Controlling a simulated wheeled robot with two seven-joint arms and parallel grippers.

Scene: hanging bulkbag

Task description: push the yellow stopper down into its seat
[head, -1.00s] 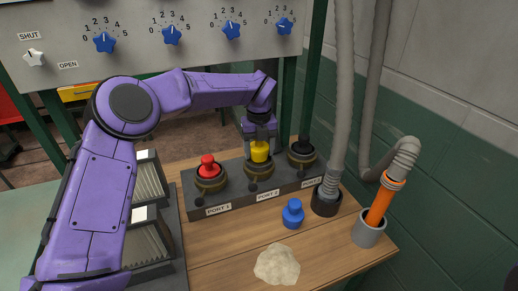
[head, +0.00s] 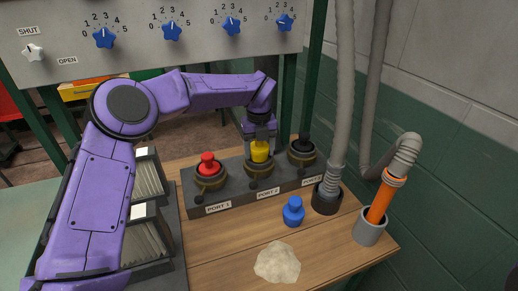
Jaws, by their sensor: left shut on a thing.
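The yellow stopper (head: 260,151) stands upright at the middle port, labelled PORT 2 (head: 268,194), on the dark port block (head: 232,197). A brass-coloured collar (head: 260,170) surrounds its base. My left gripper (head: 260,139) comes down from above and is shut on the yellow stopper's top. The fingers hide part of the stopper, and I cannot tell how deep it sits in its seat. My right gripper does not show.
A blue stopper (head: 293,213) and a pale powder heap (head: 277,263) lie on the wooden table (head: 220,254). Hoses (head: 340,100) stand in holders at right.

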